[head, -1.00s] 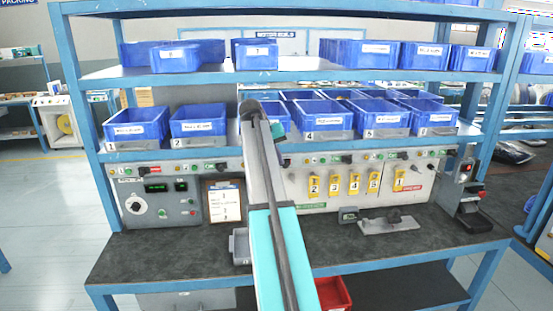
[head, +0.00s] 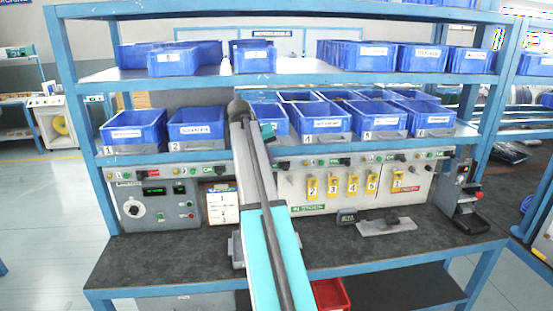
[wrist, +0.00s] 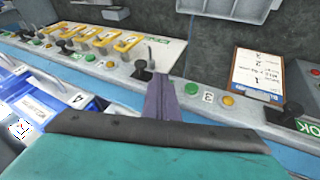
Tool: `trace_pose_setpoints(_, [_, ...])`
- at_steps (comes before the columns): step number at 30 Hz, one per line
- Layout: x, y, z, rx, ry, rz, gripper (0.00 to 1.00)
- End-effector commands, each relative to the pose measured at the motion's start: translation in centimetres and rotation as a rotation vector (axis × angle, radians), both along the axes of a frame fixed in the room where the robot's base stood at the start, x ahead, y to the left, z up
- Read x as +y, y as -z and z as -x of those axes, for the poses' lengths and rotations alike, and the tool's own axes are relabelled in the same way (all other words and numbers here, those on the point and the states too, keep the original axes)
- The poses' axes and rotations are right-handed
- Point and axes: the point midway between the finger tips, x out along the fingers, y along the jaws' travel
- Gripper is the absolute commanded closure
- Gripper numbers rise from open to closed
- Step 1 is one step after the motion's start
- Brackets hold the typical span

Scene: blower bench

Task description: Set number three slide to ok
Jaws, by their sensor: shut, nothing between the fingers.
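A long rail (wrist: 262,112) carries numbered stations, each with small lights and a black slide knob. The number 3 label (wrist: 208,97) shows in the wrist view between a green button (wrist: 192,88) and an orange one (wrist: 226,100). My gripper (wrist: 160,82) is shut and empty, its narrow fingers over the rail just left of the green button. A black slide knob (wrist: 143,71) stands just left of the fingertips; contact cannot be told. The fingers hide the rail between button and knob, so its setting is unclear. In the head view my arm covers station three.
Blue bins (head: 382,120) fill the shelf by the rail; one bin marked 4 (wrist: 70,105) is close to my gripper. A clipboard (wrist: 258,72) and yellow tags (wrist: 103,38) are on the back panel. The dark bench top (head: 160,258) is mostly clear.

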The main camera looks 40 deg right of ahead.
Motion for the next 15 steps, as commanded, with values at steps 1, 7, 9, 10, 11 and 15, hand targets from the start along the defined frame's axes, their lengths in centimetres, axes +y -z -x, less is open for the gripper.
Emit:
trace_pose_setpoints(1, [0.4,-0.6,0.0,-0.001,0.000,0.001,1.00])
trace_pose_setpoints(7, [1.9,-3.0,0.0,-0.002,-0.001,0.001,1.00])
trace_pose_setpoints(9, [2.4,-3.8,0.1,-0.002,-0.001,0.001,1.00])
trace_pose_setpoints(10, [2.6,-4.2,0.1,-0.002,0.000,0.001,1.00])
trace_pose_setpoints(11, [2.8,-4.6,0.1,-0.002,0.000,0.001,1.00])
trace_pose_setpoints(15, [3.9,-6.3,0.2,-0.002,-0.001,0.001,1.00])
